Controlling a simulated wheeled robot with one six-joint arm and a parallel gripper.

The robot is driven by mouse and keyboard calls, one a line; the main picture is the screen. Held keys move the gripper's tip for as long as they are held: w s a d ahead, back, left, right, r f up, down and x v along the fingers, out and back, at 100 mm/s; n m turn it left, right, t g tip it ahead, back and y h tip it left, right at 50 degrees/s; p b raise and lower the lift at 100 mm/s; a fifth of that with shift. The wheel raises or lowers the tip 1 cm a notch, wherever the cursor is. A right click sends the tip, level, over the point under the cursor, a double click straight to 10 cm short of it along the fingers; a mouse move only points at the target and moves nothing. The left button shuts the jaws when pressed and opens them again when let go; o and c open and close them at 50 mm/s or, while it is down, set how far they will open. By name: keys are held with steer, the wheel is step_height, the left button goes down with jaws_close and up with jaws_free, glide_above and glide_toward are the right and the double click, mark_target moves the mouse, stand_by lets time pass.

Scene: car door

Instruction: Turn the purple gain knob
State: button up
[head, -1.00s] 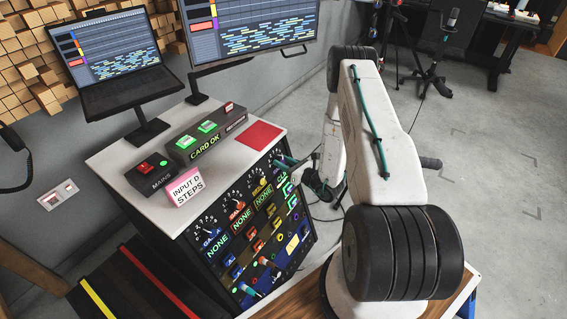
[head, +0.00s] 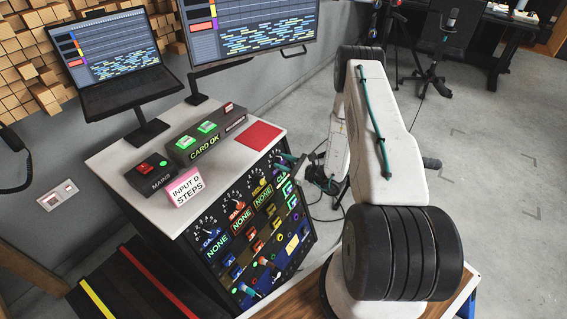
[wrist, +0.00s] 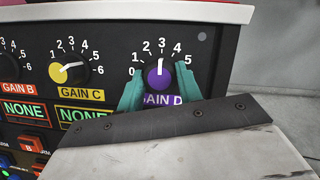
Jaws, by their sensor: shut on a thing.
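The purple gain knob (wrist: 158,77), labelled GAIN D, is on the black panel in the wrist view. Its white pointer stands nearly upright, close to the 3 on its scale. My gripper (wrist: 159,71) has its two teal fingers on either side of the knob, closed on it. In the head view my gripper (head: 287,160) is at the upper right of the panel, and the purple knob cannot be made out there.
The yellow GAIN C knob (wrist: 72,73) is left of the purple one. The console top (head: 228,147) carries a red pad (head: 259,134) and a pink-edged card reading INPUT D STEPS (head: 186,187).

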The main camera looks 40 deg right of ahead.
steer(key=o, duration=1)
steer(key=v, duration=0.8)
